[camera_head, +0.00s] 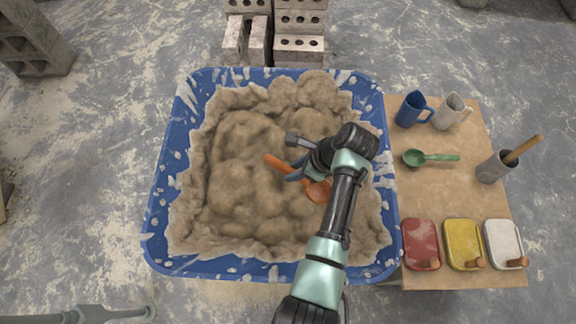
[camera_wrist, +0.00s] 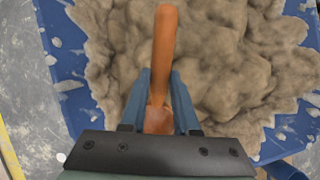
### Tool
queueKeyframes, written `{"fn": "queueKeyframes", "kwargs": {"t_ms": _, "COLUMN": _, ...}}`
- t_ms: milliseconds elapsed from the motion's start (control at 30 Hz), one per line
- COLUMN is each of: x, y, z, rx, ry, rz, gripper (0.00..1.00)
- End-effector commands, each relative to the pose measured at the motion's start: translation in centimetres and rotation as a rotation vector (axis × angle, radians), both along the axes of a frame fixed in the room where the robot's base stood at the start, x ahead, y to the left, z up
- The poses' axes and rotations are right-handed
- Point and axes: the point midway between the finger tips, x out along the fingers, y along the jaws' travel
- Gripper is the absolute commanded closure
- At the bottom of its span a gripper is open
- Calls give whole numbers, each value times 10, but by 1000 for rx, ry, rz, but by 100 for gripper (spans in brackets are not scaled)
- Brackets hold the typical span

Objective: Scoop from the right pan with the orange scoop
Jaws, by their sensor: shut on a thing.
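My gripper (camera_head: 294,177) is shut on the orange scoop (camera_head: 316,192), over the right half of a large blue tub (camera_head: 160,210). The tub holds lumpy grey-brown mortar (camera_head: 240,180). The scoop's handle points to the upper left in the head view, with its bowl at the lower right. In the wrist view the scoop (camera_wrist: 165,45) runs between the two blue fingers of my gripper (camera_wrist: 160,92), with its bowl partly hidden near the palm. I cannot tell whether the scoop touches the mortar. Small red (camera_head: 421,243), yellow (camera_head: 463,243) and white (camera_head: 504,243) pans sit in a row at right.
A brown board (camera_head: 440,195) right of the tub bears the pans, a green scoop (camera_head: 430,157), a blue mug (camera_head: 411,109), a white mug (camera_head: 452,111) and a grey pot with a wooden handle (camera_head: 493,168). Concrete blocks (camera_head: 299,22) stand behind the tub.

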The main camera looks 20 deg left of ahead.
Motion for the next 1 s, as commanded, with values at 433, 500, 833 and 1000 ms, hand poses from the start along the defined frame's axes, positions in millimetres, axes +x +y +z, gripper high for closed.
{"fn": "queueKeyframes", "kwargs": {"t_ms": 433, "x": 15, "y": 23, "z": -3, "rx": 70, "ry": -8, "rz": -202, "gripper": 100}}
{"fn": "queueKeyframes", "kwargs": {"t_ms": 500, "x": 15, "y": 22, "z": -9, "rx": 70, "ry": -8, "rz": -202, "gripper": 100}}
{"fn": "queueKeyframes", "kwargs": {"t_ms": 833, "x": 14, "y": 20, "z": -37, "rx": 69, "ry": -8, "rz": -201, "gripper": 100}}
{"fn": "queueKeyframes", "kwargs": {"t_ms": 1000, "x": 14, "y": 19, "z": -51, "rx": 68, "ry": -9, "rz": -202, "gripper": 100}}
